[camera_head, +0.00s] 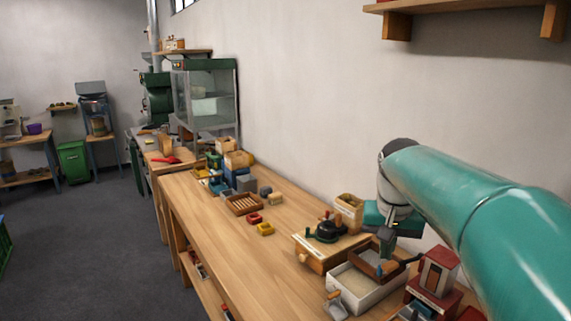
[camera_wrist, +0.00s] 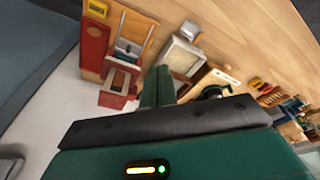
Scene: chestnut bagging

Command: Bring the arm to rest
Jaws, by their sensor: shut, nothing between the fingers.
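My arm, teal, reaches in from the right of the head view and bends down at a grey wrist joint. My gripper (camera_head: 388,243) hangs above the right end of the wooden workbench (camera_head: 222,222), over the area of a white tray (camera_head: 366,292). Its fingers are dark and partly hard to make out there. In the wrist view the two green fingers (camera_wrist: 158,85) are close together with nothing seen between them. Whether the fingertips touch anything below cannot be told.
A wooden box with a black crank (camera_head: 326,232) stands left of the gripper. A red and white device (camera_head: 436,272) stands to its right. A wall shelf (camera_head: 470,12) is above. The bench's front middle is clear; small trays and boxes sit farther back.

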